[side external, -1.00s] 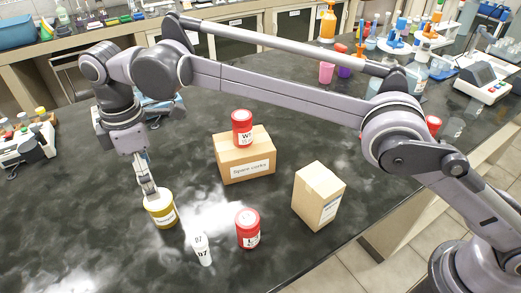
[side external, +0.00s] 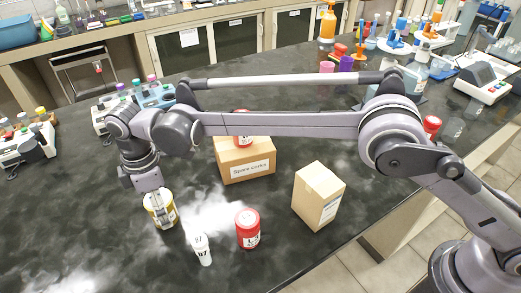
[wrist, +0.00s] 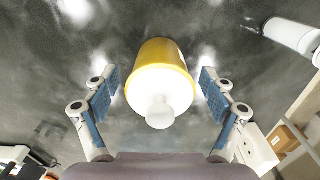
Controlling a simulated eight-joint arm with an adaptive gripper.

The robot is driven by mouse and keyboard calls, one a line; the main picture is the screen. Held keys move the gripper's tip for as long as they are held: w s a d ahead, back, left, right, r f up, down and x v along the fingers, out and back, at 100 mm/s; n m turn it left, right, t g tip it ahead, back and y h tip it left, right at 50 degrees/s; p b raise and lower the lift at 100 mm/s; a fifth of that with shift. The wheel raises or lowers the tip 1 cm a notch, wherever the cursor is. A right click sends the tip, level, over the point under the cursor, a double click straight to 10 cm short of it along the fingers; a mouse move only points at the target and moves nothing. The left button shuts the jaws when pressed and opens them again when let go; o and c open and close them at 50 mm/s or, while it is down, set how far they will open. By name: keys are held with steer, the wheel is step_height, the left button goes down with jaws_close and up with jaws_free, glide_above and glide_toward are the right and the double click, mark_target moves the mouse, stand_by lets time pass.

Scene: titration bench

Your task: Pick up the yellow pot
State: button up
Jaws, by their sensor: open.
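The yellow pot (side external: 158,211) stands upright on the dark bench, with a white label on its side. In the wrist view the yellow pot (wrist: 165,62) shows its white top and small knob from above. My gripper (side external: 157,198) is low over the pot in the side view, partly covering it. In the wrist view my gripper (wrist: 160,88) is open, with one blue finger pad on each side of the pot and a visible gap between pads and pot.
A white vial labelled B7 (side external: 202,249) and a red pot (side external: 247,229) stand to the right. A spare corks box (side external: 245,165) has another red pot (side external: 242,141) on top, partly behind my arm. A second carton (side external: 318,196) stands further right. The bench front-left is clear.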

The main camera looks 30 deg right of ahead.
steer(key=shift+f, duration=0.65)
steer(key=c, duration=1.5)
steer(key=shift+o, duration=0.2)
